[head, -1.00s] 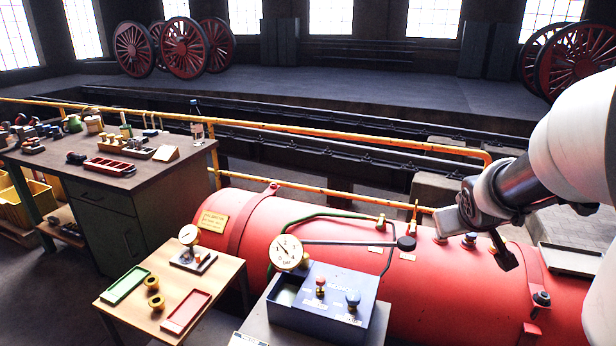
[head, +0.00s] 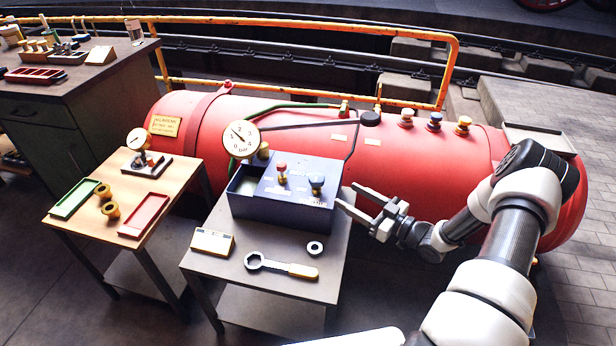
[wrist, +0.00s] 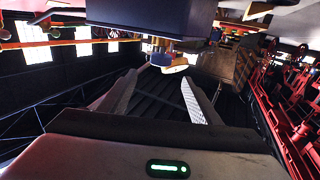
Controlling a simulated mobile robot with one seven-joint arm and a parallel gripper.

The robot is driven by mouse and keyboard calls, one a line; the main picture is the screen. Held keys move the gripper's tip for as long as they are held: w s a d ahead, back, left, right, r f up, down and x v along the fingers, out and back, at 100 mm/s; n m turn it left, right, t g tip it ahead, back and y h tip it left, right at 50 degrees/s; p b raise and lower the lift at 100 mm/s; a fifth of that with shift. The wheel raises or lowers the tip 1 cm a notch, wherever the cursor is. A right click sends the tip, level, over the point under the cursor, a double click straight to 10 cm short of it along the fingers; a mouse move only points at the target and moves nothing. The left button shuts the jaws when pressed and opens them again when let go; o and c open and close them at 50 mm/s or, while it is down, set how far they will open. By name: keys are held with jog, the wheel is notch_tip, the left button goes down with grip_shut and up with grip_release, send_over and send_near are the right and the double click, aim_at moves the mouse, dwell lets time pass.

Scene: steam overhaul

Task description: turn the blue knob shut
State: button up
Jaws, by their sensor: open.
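The blue knob (head: 316,181) stands on a brass stem on the right part of the dark blue box's (head: 285,207) top. My gripper (head: 350,197) is open and empty, just right of the box, with its fingers pointing left toward it. The fingertips are near the box's right side and apart from the knob. In the wrist view, a blue knob with brass (wrist: 160,58) shows beyond and between the open fingers (wrist: 158,85), beside the dark box face. That view seems upside down.
A red knob (head: 281,169) stands left of the blue one. A dial gauge (head: 241,139) rises behind the box. A wrench (head: 281,266), a ring (head: 314,248) and a small white-faced block (head: 212,242) lie on the stand's front. The red boiler (head: 290,125) lies behind.

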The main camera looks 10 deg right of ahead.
aim_at(317, 182)
jog(key=b+x, duration=0.1)
jog(key=x, duration=1.6)
jog(key=shift+a, duration=0.2)
jog(key=c, duration=1.1)
